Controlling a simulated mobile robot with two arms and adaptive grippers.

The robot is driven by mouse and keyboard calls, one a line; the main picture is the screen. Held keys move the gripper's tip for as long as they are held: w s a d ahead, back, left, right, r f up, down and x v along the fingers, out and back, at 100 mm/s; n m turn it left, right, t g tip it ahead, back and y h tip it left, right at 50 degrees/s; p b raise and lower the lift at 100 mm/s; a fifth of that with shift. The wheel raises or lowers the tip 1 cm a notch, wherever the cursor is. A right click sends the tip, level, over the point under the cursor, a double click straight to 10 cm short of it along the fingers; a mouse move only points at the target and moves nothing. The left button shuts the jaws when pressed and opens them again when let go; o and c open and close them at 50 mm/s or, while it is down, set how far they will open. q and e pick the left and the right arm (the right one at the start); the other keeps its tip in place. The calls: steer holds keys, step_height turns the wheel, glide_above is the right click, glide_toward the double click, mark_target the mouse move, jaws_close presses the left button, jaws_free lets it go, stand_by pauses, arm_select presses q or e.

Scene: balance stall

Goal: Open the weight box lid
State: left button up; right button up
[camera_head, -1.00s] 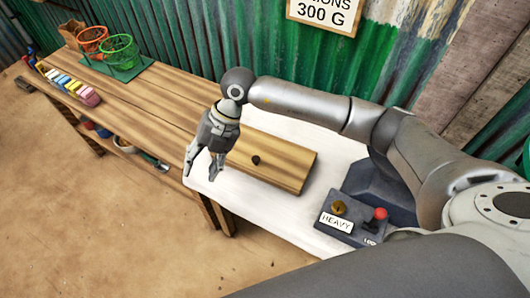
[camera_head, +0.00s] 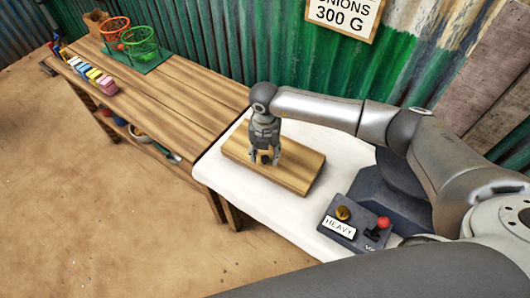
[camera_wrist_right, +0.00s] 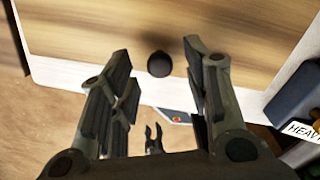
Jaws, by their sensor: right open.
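The weight box is a wooden box whose flat lid (camera_head: 300,172) lies shut on the white table top. A dark round knob (camera_wrist_right: 159,64) stands on the lid; in the wrist view it sits between my fingertips and a little beyond them. My right gripper (camera_head: 265,158) is over the lid, pointing down, with its fingers on either side of the knob. In the wrist view the right gripper (camera_wrist_right: 158,55) is open and holds nothing. Whether the fingers touch the lid I cannot tell. My left gripper is not in view.
A dark device with a HEAVY label (camera_head: 339,227) and a red-knobbed lever (camera_head: 383,222) stands right of the box. A wooden bench (camera_head: 170,105) to the left carries coloured blocks (camera_head: 95,76) and red and green baskets (camera_head: 139,42). White table (camera_head: 240,195) is bare in front.

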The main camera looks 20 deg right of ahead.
steer(key=shift+f, duration=0.6)
jaws_close()
